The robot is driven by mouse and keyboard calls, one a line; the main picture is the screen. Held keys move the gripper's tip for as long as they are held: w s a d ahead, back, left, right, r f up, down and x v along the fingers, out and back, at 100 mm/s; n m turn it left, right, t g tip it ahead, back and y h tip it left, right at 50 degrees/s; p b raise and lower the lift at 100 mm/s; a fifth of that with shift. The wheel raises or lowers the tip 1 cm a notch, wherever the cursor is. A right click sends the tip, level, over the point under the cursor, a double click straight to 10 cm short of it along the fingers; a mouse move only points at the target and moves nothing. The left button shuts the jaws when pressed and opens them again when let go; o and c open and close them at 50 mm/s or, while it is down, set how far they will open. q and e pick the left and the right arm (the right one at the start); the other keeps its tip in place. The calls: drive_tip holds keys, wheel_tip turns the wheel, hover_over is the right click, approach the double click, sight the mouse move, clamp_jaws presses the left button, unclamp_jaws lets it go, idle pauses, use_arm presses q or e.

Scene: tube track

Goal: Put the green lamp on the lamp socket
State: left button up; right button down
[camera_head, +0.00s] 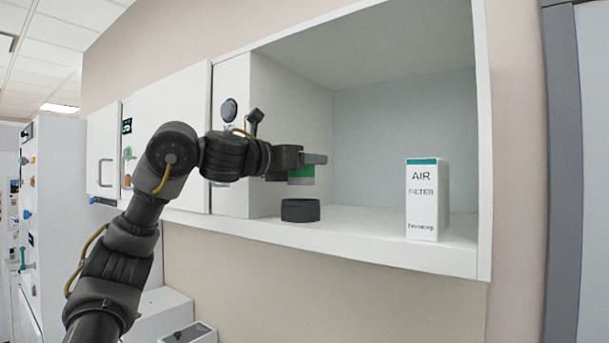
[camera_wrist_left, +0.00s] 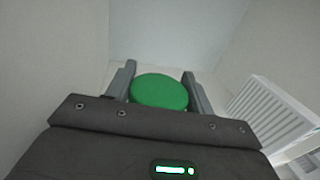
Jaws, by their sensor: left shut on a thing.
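The green lamp (camera_head: 301,174) is held in my left gripper (camera_head: 312,160), above the shelf floor. Its round green top (camera_wrist_left: 159,92) shows between the two fingers (camera_wrist_left: 160,84) in the left wrist view, with a finger on each side. A short black cylinder, which looks like the lamp socket (camera_head: 300,210), stands on the shelf just below the lamp. A gap shows between the lamp and the socket in the head view. The socket is hidden in the left wrist view. My right gripper is in neither view.
The open white cabinet (camera_head: 385,226) has side walls and a top around the lamp. A white air filter box (camera_head: 427,198) stands to the right of the socket, with free shelf between them. A white slatted thing (camera_wrist_left: 268,113) shows at the right in the left wrist view.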

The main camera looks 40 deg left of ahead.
sight(305, 178)
use_arm(q)
drive_tip(key=shift+w+a+f, duration=0.15)
drive_tip(key=shift+w+f, duration=0.1)
drive_tip(key=shift+f, duration=0.05)
drive_tip(key=shift+w+f+p, duration=0.1)
drive_tip(key=shift+f+p, duration=0.85)
drive_tip(key=shift+f, duration=0.35)
drive_tip(key=shift+s+a+f, duration=0.1)
drive_tip(key=shift+s+f, duration=0.1)
drive_tip(key=shift+f, duration=0.05)
drive_tip(key=shift+w+d+f, duration=0.15)
drive_tip(key=shift+d+f, duration=0.05)
drive_tip(key=shift+d, duration=0.05)
drive_tip(key=o, duration=1)
drive_tip(key=shift+a, duration=0.1)
